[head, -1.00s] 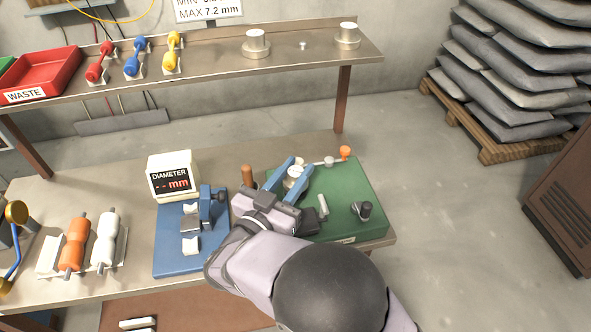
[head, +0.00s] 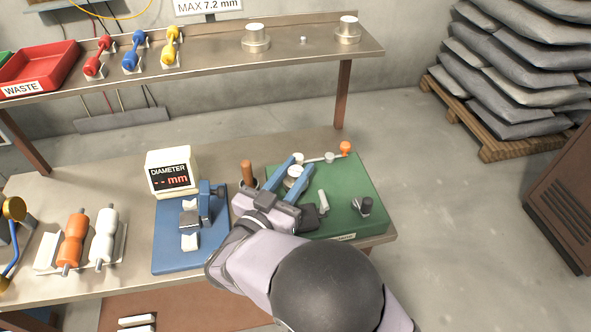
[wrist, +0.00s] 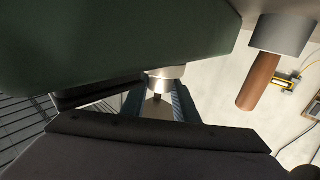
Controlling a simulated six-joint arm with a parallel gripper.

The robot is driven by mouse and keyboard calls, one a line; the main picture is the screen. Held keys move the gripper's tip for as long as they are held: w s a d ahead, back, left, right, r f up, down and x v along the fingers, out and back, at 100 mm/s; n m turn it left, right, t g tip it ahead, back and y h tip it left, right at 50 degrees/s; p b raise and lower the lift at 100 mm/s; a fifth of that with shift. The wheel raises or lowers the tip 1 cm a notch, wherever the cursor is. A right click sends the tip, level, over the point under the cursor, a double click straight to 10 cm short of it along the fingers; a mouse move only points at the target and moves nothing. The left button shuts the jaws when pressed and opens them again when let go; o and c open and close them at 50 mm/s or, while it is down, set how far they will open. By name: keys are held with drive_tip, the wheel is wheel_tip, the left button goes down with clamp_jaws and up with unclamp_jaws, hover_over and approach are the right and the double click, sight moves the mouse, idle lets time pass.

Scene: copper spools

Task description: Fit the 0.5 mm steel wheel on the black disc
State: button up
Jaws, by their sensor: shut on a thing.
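My gripper (head: 293,175) has blue fingers and is over the green board (head: 372,222) on the bench. It is shut on a round steel piece (head: 295,171), which looks like the steel wheel. In the wrist view the steel piece (wrist: 166,74) sits between the fingertips, next to the dark green surface (wrist: 100,40). A thin dark stem shows between the fingers there. I cannot tell whether the piece is on the board or held above it. I cannot make out the black disc for certain. A dark knob (head: 364,206) stands at the board's right side.
A wooden handle (head: 247,172) stands left of the fingers. A crank with an orange knob (head: 345,147) is at the board's back. A light peg (head: 323,200) is right of my gripper. The blue diameter gauge (head: 170,262) is to the left. Spools (head: 72,243) lie farther left.

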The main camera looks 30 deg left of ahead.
drive_tip(key=shift+f, duration=0.2)
idle(0.3)
drive_tip(key=o, duration=1.2)
drive_tip(key=shift+o, duration=0.2)
drive_tip(key=shift+s+d+b, duration=0.15)
drive_tip(key=shift+s+b, duration=0.35)
drive_tip(key=shift+s, duration=1.35)
drive_tip(key=shift+s+d+b, duration=0.1)
drive_tip(key=shift+s+b, duration=0.35)
drive_tip(key=shift+s, duration=1.35)
